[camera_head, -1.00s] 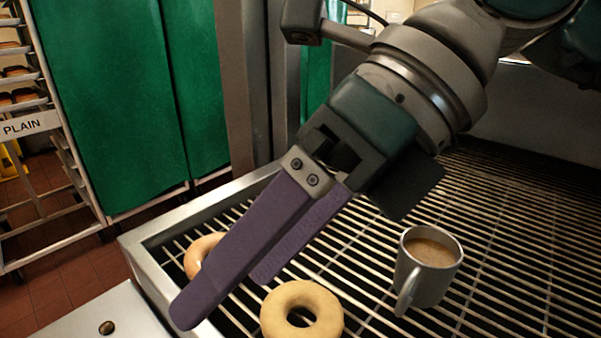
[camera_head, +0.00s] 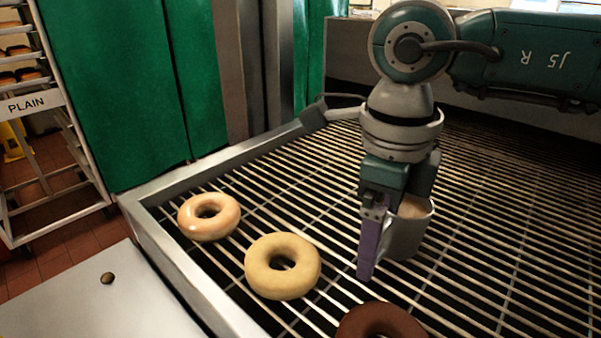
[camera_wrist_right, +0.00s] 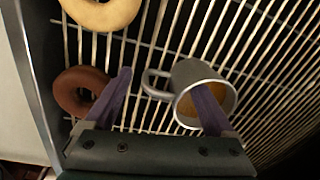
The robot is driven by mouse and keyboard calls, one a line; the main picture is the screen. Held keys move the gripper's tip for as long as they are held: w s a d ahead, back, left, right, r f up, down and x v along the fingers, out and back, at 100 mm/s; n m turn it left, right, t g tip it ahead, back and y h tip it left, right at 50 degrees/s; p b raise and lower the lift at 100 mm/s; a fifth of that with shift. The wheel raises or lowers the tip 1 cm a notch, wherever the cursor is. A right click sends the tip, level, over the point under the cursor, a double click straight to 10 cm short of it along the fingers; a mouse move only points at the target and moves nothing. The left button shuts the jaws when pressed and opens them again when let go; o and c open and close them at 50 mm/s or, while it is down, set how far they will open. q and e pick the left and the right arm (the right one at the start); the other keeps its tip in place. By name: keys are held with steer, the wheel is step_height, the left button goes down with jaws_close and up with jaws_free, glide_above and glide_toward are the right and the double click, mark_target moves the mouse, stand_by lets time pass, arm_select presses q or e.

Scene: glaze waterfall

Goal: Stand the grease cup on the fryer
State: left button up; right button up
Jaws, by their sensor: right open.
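The grease cup (camera_head: 416,229), a grey mug with a brown filling, stands on the wire grate and is partly hidden by my right gripper (camera_head: 368,268). The gripper points down at the cup's left side. In the right wrist view the jaws (camera_wrist_right: 162,80) are apart, with the cup's handle between the fingertips. The right-hand finger overlaps the mouth of the cup (camera_wrist_right: 187,74); I cannot tell whether it is inside or above it. I cannot pick out the fryer with certainty. My left gripper is not in view.
A glazed doughnut (camera_head: 209,217), a plain doughnut (camera_head: 282,266) and a chocolate doughnut (camera_head: 380,322) lie on the grate (camera_head: 500,230) left of and in front of the cup. A steel top (camera_head: 100,290) is at lower left. The grate right of the cup is clear.

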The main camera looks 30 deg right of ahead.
steer(key=shift+f, duration=0.65)
jaws_close()
stand_by(0.4)
